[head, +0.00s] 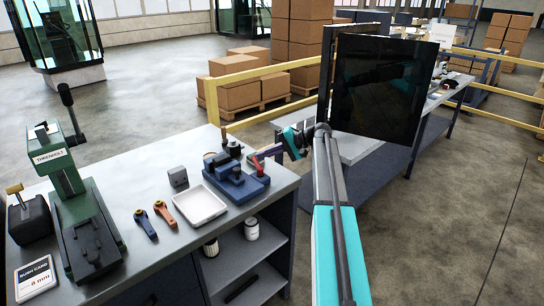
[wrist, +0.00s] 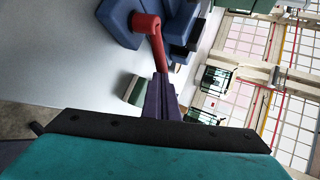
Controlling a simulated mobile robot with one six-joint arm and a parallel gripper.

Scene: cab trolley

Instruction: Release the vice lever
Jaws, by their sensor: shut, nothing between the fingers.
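The blue vice (head: 236,182) stands near the right end of the grey workbench. Its red lever (head: 258,166) is at its right side, tilted up. In the wrist view the red lever (wrist: 157,45) runs from a round red hub on the blue vice body (wrist: 117,18) down toward my fingertips. My gripper (head: 262,154) is right beside the lever's free end. Its dark purple fingers (wrist: 160,88) are shut with nothing between them. The fingertips overlap the lever's end in the wrist view; I cannot tell whether they touch it.
A white tray (head: 201,206), an orange-handled tool (head: 165,213) and a blue-handled one (head: 145,223) lie left of the vice. A green press (head: 82,215) stands farther left. A dark panel (head: 376,90) rises behind my arm. A yellow rail (head: 262,68) runs behind the bench.

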